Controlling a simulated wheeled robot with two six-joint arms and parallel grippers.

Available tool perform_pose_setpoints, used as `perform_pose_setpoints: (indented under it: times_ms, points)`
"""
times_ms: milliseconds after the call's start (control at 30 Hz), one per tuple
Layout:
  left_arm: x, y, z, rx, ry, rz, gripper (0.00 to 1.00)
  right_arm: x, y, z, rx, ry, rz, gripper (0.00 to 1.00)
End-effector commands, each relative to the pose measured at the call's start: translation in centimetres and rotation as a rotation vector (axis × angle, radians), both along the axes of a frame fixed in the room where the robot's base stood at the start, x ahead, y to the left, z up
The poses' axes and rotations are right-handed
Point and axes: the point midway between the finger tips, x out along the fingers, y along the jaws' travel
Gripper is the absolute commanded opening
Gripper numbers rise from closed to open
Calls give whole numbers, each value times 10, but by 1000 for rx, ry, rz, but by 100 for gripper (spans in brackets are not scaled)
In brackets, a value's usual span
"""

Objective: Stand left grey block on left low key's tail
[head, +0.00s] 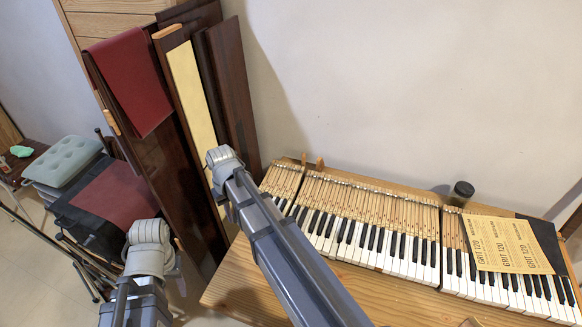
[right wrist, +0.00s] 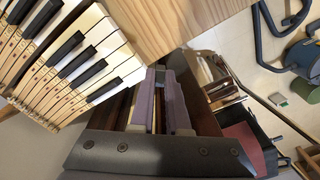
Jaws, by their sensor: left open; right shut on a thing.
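The low keys (head: 283,190) are the short group at the left end of the keyboard, with pale wooden tails behind. In the right wrist view, white and black keys (right wrist: 88,62) and their tails lie at upper left. My right gripper (right wrist: 160,108) is left of the bench there, apart from the keys. It is shut on a grey piece that looks like a grey block; its outline blends with the grey fingers. In the head view my right arm (head: 285,255) hides that gripper. My left arm (head: 148,265) shows at lower left; its gripper is out of view.
A wooden bench (head: 235,292) carries the keyboard. Tall dark panels (head: 235,85) lean on the wall left of the bench. A stool with a cushion (head: 64,160) stands further left.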

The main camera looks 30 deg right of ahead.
Motion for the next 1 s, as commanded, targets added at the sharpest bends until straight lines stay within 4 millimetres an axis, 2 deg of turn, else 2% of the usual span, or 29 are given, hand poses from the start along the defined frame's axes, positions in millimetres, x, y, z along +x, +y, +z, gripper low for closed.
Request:
perform_pose_setpoints:
  times_ms: [67,167,267,500,600,700,833,1000]
  points:
    - [0,0,2,0,0,0,50,2,-7,2,0,0,-21,0]
    - [0,0,7,0,0,0,50,9,-31,7,0,0,-93,0]
    - [0,0,14,0,0,0,50,17,-73,14,0,0,-221,0]
    - [0,0,31,0,0,0,50,18,-197,31,0,0,-591,0]
    - [0,0,37,0,0,0,50,12,-239,37,0,0,-717,0]
    - [0,0,40,0,0,0,50,5,-272,40,0,0,-814,0]
    - [0,0,43,0,0,0,50,-3,-298,43,0,0,-894,0]
    - [0,0,44,0,0,0,50,-8,-310,44,0,0,-931,0]
